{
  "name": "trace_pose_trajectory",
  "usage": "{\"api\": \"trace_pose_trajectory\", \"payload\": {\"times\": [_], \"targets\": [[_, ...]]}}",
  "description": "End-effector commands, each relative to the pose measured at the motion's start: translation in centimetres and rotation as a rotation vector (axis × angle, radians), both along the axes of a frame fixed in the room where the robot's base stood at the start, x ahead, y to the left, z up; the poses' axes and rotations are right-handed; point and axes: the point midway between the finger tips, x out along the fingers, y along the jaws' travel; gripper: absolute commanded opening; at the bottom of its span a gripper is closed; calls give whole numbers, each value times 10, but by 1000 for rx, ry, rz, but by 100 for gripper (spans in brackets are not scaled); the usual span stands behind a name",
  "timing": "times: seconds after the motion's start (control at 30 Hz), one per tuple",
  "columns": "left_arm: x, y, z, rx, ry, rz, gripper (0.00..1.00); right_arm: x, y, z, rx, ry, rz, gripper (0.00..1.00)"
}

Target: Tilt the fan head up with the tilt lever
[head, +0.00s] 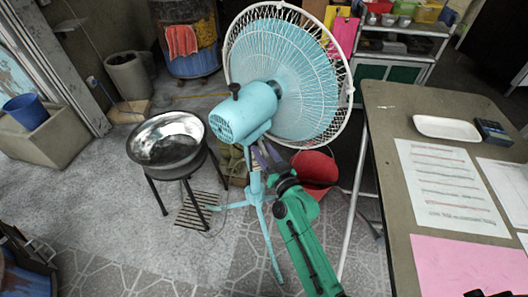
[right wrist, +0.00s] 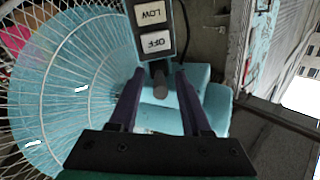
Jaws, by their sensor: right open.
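The fan has a turquoise motor housing (head: 240,115) and a white wire cage (head: 300,72), on a turquoise stand (head: 256,187). In the head view the head faces away to the right. A dark knob (head: 235,90) stands on the housing. In the right wrist view a short dark grey stub (right wrist: 160,86), which looks like the tilt lever, sits between the fingers of my right gripper (right wrist: 158,74). The fingers are open, with a gap on each side of the stub. In the head view my right gripper (head: 262,156) is below the housing, partly hidden by my green arm.
A panel with LOW and OFF buttons (right wrist: 153,30) is just beyond the fingertips. A metal bowl (head: 168,138) on a black stand is left of the fan. A red bucket (head: 315,172) is behind my arm. A table (head: 385,115) with papers stands close on the right.

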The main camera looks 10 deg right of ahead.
Motion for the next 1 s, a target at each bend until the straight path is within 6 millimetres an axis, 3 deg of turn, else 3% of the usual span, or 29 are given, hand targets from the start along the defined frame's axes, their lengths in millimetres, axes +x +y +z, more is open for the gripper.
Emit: {"api": "trace_pose_trajectory", "payload": {"times": [0.17,0.3,1.0], "targets": [[0,0,0,0,0,-1,50,0,0,0,0,0,0,48],[0,0,0,0,0,0,50,0,0,0,0,0,-1,0],[0,4,0,5,-1,2,50,0,-1,-1,-1,1,-2,0]]}}
